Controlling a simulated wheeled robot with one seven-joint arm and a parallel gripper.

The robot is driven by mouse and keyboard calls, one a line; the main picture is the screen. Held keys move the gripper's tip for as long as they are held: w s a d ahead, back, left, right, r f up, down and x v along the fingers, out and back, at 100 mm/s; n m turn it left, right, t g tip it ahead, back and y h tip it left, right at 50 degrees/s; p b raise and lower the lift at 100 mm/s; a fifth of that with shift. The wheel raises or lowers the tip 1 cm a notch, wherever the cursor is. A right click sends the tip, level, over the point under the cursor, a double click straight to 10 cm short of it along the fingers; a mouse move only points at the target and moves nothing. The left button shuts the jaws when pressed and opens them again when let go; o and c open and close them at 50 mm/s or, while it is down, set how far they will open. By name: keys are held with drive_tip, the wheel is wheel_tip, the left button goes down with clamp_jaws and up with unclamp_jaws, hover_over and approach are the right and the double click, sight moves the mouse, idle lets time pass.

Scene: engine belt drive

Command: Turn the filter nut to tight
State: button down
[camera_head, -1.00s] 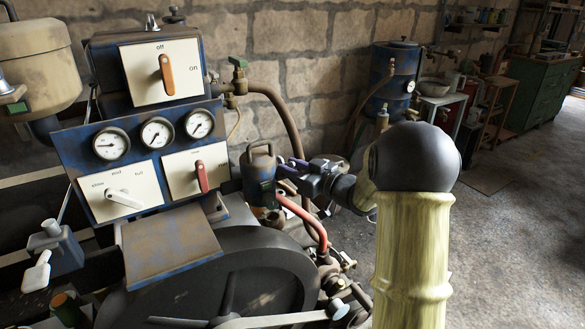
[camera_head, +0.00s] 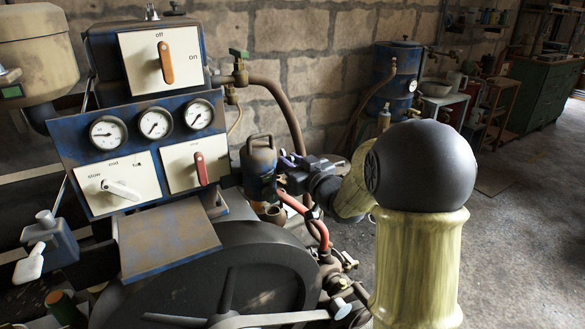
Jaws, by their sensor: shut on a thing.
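A blue canister with a dark handle on top (camera_head: 259,165), apparently the filter, stands right of the gauge panel. My gripper (camera_head: 281,172), with purple on its fingers, reaches in from the right and is at the canister's right side. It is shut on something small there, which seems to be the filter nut. The nut itself is hidden by the fingers, so I cannot tell its angle.
A red hose (camera_head: 305,212) curves just below my gripper. A blue panel with three gauges (camera_head: 156,125) and white switch plates stands at left. A large dark wheel (camera_head: 235,270) is in front. Open floor (camera_head: 520,240) lies at right.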

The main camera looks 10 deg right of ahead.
drive_tip(key=shift+m+h+b, duration=0.3)
drive_tip(key=shift+m+h, duration=0.1)
drive_tip(key=shift+h, duration=0.2)
drive_tip(key=c, duration=1.6)
unclamp_jaws()
drive_tip(key=shift+o, duration=0.2)
drive_tip(key=shift+s, duration=0.1)
drive_tip(key=b+v, duration=0.1)
drive_tip(key=v, duration=1.6)
drive_tip(key=shift+f, duration=0.3)
drive_tip(key=shift+s, duration=0.15)
